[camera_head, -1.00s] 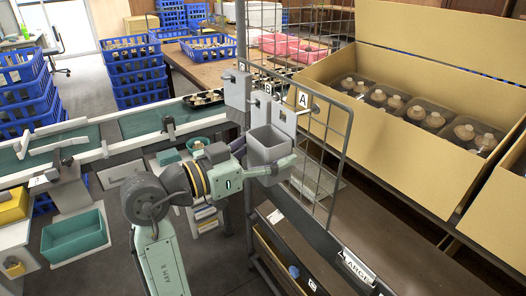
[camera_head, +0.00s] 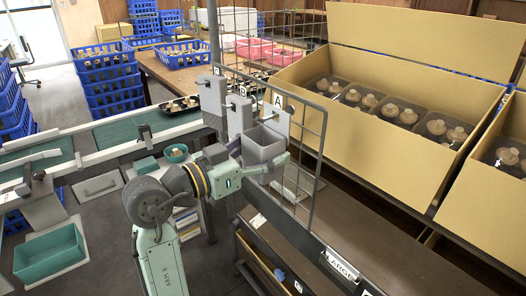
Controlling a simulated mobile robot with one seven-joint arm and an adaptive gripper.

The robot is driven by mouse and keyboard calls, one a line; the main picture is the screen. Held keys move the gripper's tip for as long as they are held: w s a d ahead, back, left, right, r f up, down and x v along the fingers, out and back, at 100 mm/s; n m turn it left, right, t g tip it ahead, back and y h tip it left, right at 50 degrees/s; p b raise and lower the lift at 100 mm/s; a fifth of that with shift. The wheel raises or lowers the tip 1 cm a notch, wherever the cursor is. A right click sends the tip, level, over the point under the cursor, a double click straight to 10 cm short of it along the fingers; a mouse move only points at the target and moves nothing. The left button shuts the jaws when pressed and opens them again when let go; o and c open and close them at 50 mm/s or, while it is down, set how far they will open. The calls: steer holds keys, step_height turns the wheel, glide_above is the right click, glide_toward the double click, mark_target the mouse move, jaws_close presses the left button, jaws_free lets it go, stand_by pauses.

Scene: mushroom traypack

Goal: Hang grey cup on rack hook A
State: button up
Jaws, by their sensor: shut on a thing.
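The grey cup (camera_head: 264,149), a square open-topped vessel, is held upright by my gripper (camera_head: 271,166). My gripper sits low against the cup, shut on it; its fingertips are partly hidden. The wire rack (camera_head: 318,150) stands directly behind, with grey hook plates on it. The plate with label A (camera_head: 278,99) is just above and right of the cup. The label B (camera_head: 243,91) is to its left. The cup overlaps the lower part of the A plate in view; I cannot tell whether they touch.
A brown bench (camera_head: 365,215) lies right of the rack. Large cardboard boxes (camera_head: 375,140) with packed trays stand behind it. A conveyor (camera_head: 130,127) runs at the left, with a teal bin (camera_head: 50,254) and blue crates (camera_head: 110,80) nearby.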

stand_by(0.4)
steer(key=o, duration=1.2)
